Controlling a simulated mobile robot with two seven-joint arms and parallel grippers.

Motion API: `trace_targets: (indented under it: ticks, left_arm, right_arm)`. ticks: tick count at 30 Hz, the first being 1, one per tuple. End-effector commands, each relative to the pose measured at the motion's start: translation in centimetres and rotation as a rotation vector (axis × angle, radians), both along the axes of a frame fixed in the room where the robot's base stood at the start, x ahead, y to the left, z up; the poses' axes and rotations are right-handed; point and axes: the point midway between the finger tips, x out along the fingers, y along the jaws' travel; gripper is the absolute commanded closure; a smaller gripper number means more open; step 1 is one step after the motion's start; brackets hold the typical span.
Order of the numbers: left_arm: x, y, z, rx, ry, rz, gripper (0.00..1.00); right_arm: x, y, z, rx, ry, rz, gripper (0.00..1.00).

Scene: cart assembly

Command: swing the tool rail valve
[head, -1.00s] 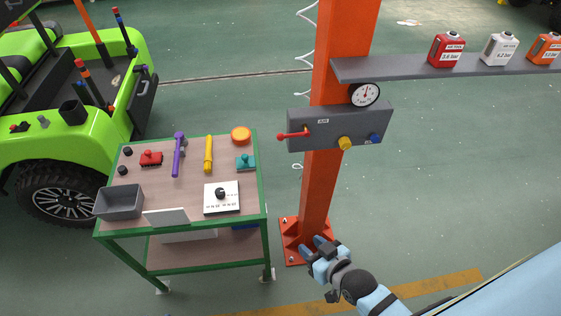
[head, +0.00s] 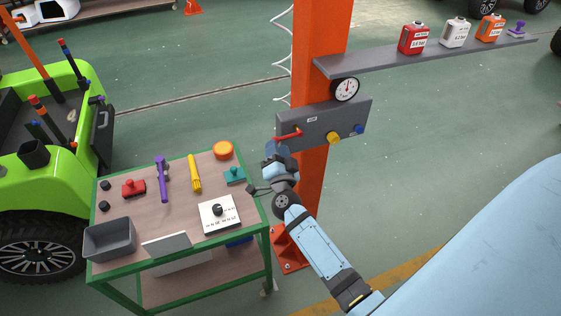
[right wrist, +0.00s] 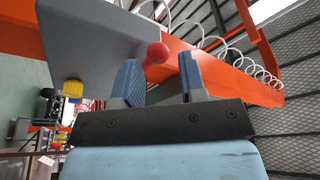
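The tool rail valve is a red lever (head: 287,136) on the left part of the grey valve box (head: 322,124), which is fixed to the orange column (head: 315,190). My right gripper (head: 276,148) is just below the lever's left end in the head view. In the right wrist view the lever's red ball knob (right wrist: 157,53) shows between the two blue fingertips of the right gripper (right wrist: 160,80), nearer the left one. The fingers are apart, and I cannot tell if one touches the knob. My left gripper is not in view.
A green-framed cart (head: 180,225) with tools and a grey bin (head: 109,240) stands left of my right arm. A pressure gauge (head: 345,89) and a grey shelf (head: 430,57) with several bottles are above the box. Open floor lies to the right.

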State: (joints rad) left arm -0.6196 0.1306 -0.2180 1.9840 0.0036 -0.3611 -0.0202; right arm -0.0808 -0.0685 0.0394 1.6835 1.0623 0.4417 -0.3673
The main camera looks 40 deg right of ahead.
Motion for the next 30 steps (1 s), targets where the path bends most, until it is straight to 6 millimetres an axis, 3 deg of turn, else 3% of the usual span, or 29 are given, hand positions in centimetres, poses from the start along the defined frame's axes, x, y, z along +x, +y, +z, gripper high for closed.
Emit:
trace_targets:
  ticks: [5,7,9,17,30]
  left_arm:
    - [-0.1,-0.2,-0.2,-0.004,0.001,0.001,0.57]
    - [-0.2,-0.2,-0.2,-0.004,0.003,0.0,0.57]
    - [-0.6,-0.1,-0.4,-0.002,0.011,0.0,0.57]
    - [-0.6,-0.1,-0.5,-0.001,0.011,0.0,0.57]
    - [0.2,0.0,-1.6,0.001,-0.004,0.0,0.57]
  right_arm:
    - [2.5,-1.2,0.6,-0.001,-0.002,0.001,0.62]
    - [2.4,-1.2,0.7,-0.002,-0.002,0.0,0.77]
    - [2.4,-1.2,0.9,-0.003,-0.005,0.0,0.83]
    - [2.4,-1.3,0.9,-0.006,-0.007,0.001,0.83]
    - [2.4,-1.6,-1.5,-0.003,-0.003,0.003,0.83]
